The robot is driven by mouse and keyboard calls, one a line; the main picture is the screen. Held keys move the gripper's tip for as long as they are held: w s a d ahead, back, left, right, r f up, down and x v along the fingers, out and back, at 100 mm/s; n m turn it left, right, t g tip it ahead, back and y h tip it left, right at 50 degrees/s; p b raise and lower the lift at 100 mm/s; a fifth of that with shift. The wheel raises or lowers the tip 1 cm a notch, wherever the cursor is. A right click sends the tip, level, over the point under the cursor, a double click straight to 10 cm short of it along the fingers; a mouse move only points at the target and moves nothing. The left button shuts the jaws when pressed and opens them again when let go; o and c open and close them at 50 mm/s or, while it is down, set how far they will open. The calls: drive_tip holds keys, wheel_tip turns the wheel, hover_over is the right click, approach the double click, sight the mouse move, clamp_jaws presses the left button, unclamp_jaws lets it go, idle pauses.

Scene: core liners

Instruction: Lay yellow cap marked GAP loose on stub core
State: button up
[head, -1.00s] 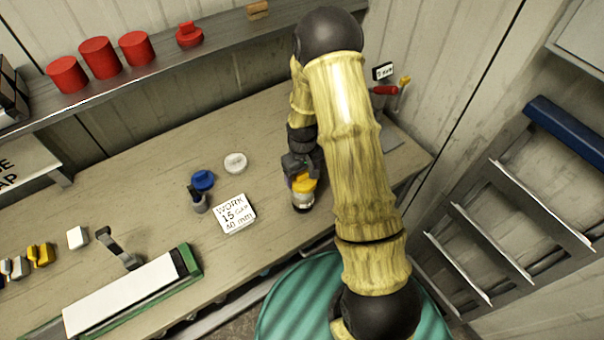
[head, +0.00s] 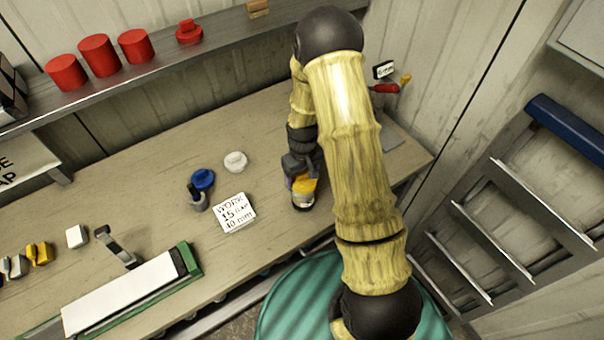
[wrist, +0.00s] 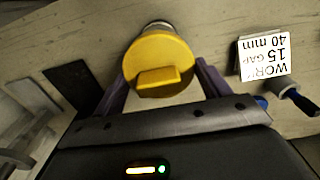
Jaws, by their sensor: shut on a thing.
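The yellow cap (wrist: 165,58) is between the two fingers of my gripper (wrist: 162,76), which is shut on it. Its raised grip bar faces the wrist camera; I cannot read a GAP mark on it. In the head view the cap (head: 304,184) sits right over the top of a short pale upright cylinder, the stub core (head: 303,201), near the bench's front edge. The core (wrist: 158,24) shows only slightly past the cap's rim in the wrist view. I cannot tell whether cap and core touch.
A WORK 15 GAP 40 mm card (head: 234,212) stands left of the core. Beyond it are a blue cap (head: 203,179), a white cap (head: 235,161) and a small dark-handled tool (head: 197,199). A green-edged tray (head: 130,293) lies farther left. Red cylinders (head: 100,55) stand on the shelf.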

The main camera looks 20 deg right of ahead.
drive_tip(key=shift+w+f, duration=0.1)
drive_tip(key=shift+f, duration=0.2)
drive_tip(key=shift+s+d, duration=0.1)
drive_tip(key=shift+s, duration=0.1)
drive_tip(key=o, duration=1)
drive_tip(key=shift+w, duration=0.1)
drive_tip(key=shift+r+p, duration=2.15)
drive_tip(key=shift+r, duration=1.4)
